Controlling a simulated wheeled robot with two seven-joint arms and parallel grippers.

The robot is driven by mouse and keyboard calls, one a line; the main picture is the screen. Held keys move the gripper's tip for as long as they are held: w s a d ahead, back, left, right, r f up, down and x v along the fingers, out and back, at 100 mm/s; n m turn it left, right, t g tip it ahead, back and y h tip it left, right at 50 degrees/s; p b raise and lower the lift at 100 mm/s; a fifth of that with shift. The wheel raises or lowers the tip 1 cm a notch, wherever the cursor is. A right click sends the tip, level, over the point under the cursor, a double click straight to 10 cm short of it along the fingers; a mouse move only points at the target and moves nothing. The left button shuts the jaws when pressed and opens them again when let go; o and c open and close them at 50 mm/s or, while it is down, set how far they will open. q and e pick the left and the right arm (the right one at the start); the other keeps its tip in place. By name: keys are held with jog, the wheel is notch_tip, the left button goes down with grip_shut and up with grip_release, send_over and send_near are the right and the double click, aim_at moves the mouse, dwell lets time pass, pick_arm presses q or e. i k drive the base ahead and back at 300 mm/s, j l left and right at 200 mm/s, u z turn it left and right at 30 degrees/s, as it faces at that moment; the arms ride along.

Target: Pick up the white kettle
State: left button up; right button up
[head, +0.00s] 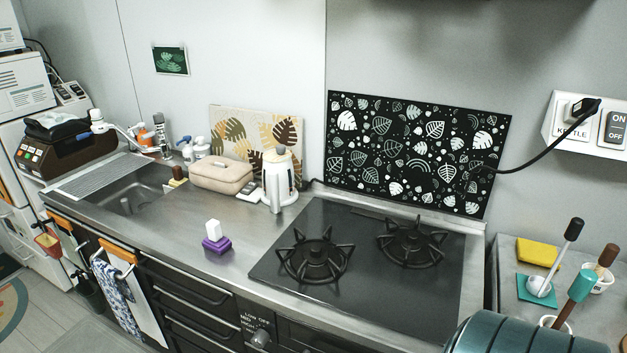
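The white kettle (277,180) stands upright on the steel counter (185,231), left of the black stove and close to the back wall. A beige-grey knob or lid shows at its top. No gripper shows in the head view, so nothing is seen holding or touching the kettle.
A beige case (222,174) sits just left of the kettle. A purple and white sponge-like item (215,240) lies nearer the front edge. The black stove (350,265) is to the right, the sink (130,190) to the left. A black cord runs from the wall socket (571,125).

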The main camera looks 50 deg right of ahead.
aim_at(277, 179)
jog(key=i+j+z, duration=0.1)
jog(key=z, duration=0.3)
jog(key=i+j+z, duration=0.15)
jog(key=z, duration=0.2)
jog(key=i+j+z, duration=0.15)
jog(key=z, duration=0.25)
jog(key=i+j+z, duration=0.15)
jog(key=z, duration=0.25)
jog(key=i+j+z, duration=0.15)
jog(key=j+z, duration=0.15)
jog(key=z, duration=0.15)
jog(key=j+z, duration=0.4)
jog(key=i+j+z, duration=0.1)
jog(key=j+z, duration=0.35)
jog(key=l, duration=0.1)
